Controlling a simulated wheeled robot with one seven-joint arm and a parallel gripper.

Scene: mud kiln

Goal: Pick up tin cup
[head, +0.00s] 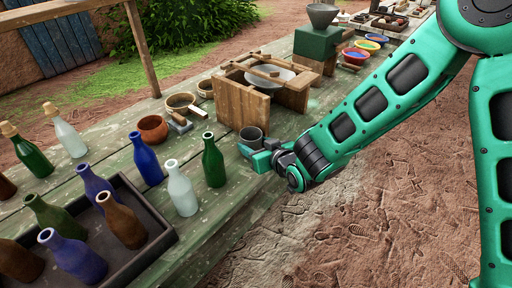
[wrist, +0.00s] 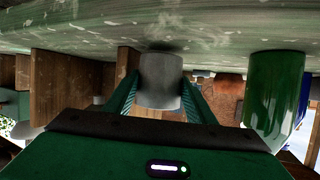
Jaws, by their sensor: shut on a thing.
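The grey tin cup (head: 251,136) is at the front edge of the long green table, just in front of a wooden frame. My gripper (head: 250,148) reaches it from the right and is shut on it. In the wrist view the cup (wrist: 161,80) sits between the two green fingers (wrist: 160,98), which touch its sides. The wrist view appears upside down, with the tabletop along its top. The cup looks upright and close to the tabletop; I cannot tell whether its base touches it.
A green bottle (head: 213,160) stands left of my gripper and shows close by in the wrist view (wrist: 274,95). A wooden frame with a bowl (head: 268,78) stands behind the cup. More bottles and a dark tray (head: 160,238) fill the table's left end. Dirt ground (head: 370,220) is open in front.

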